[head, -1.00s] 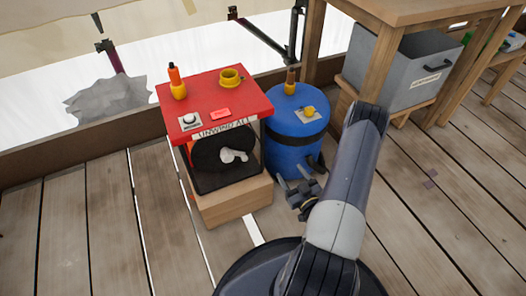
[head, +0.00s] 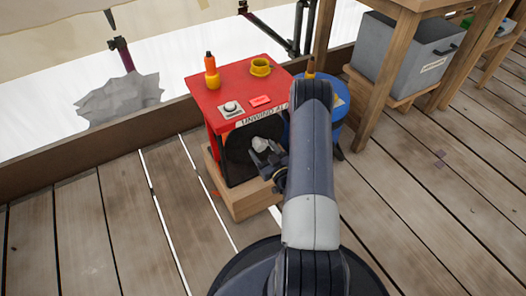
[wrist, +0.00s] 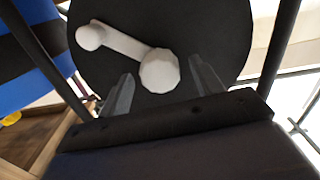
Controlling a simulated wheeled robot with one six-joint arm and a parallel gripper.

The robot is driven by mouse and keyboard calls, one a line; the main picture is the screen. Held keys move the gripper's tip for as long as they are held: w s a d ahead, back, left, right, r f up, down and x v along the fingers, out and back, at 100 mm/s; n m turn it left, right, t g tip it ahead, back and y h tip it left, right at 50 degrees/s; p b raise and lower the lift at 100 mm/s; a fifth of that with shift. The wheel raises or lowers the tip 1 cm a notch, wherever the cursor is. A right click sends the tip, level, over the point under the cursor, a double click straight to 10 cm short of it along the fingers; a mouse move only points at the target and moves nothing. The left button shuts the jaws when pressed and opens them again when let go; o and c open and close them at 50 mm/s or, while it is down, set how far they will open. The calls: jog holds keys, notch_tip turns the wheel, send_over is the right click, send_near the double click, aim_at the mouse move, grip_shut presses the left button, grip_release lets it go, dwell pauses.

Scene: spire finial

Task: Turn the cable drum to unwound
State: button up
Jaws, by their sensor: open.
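The cable drum (head: 240,150) is a dark round disc set upright in a frame under a red top. A white crank with a hub and a knob sits on its face; the crank (head: 265,144) is partly hidden by my gripper in the head view. In the wrist view the drum (wrist: 215,45) fills the middle, with the hub (wrist: 160,71) between my fingers and the knob (wrist: 90,37) up to the left. My gripper (head: 267,160) is open in front of the drum; its fingers (wrist: 164,85) flank the hub, and I cannot tell whether they touch it.
The red top (head: 225,92) carries an orange-and-yellow bottle (head: 211,75), a yellow cup (head: 260,67), a white knob and a red label. A blue barrel (head: 338,108) stands close on the right, partly behind my arm. Open deck lies left.

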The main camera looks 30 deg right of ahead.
jog(key=shift+w, duration=0.2)
grip_shut()
dwell(0.6)
